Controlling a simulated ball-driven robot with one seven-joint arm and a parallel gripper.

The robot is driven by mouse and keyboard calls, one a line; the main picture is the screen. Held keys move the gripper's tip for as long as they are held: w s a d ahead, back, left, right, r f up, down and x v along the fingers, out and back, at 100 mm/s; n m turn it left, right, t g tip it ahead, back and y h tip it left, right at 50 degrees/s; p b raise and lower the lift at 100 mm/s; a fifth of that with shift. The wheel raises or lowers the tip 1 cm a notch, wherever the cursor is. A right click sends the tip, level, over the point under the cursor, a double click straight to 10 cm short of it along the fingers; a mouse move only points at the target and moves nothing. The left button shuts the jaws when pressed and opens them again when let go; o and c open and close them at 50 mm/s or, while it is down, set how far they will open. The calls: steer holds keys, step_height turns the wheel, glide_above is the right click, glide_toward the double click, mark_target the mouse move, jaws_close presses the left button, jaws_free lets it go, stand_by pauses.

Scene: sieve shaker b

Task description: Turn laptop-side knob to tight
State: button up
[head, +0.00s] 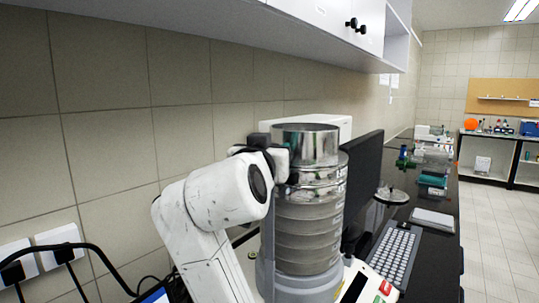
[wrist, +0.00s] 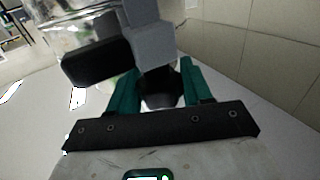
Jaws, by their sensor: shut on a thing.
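The sieve shaker (head: 308,225) stands on the bench as a tall stack of metal sieves on a grey base. My gripper (head: 281,160) is at the upper left side of the stack, near its top. In the wrist view, the teal fingers of my gripper (wrist: 160,78) are shut on a black knob (wrist: 160,92), one finger on each side. A grey clamp block (wrist: 151,42) and a black bar (wrist: 96,63) sit just beyond it and hide part of it. The knob's marking is not visible. In the head view my wrist covers most of the knob.
A dark monitor (head: 365,182) stands close on the right of the stack, with a keyboard (head: 393,256) in front. The tiled wall (head: 110,140) is close on the left. A cabinet (head: 325,18) hangs above. Cables (head: 100,258) run at lower left.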

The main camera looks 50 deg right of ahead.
steer(key=m+g+h+b, duration=0.1)
steer(key=m+g, duration=0.1)
steer(key=g, duration=0.1)
steer(key=m+g+h+b, duration=0.1)
steer(key=m+g, duration=0.1)
steer(key=g, duration=0.2)
steer(key=shift+m, duration=0.4)
steer(key=shift+g, duration=0.4)
steer(key=o, duration=0.7)
steer(key=a+b, duration=0.2)
steer(key=a, duration=0.8)
steer(key=shift+s+a, duration=0.15)
steer(key=shift+a, duration=0.25)
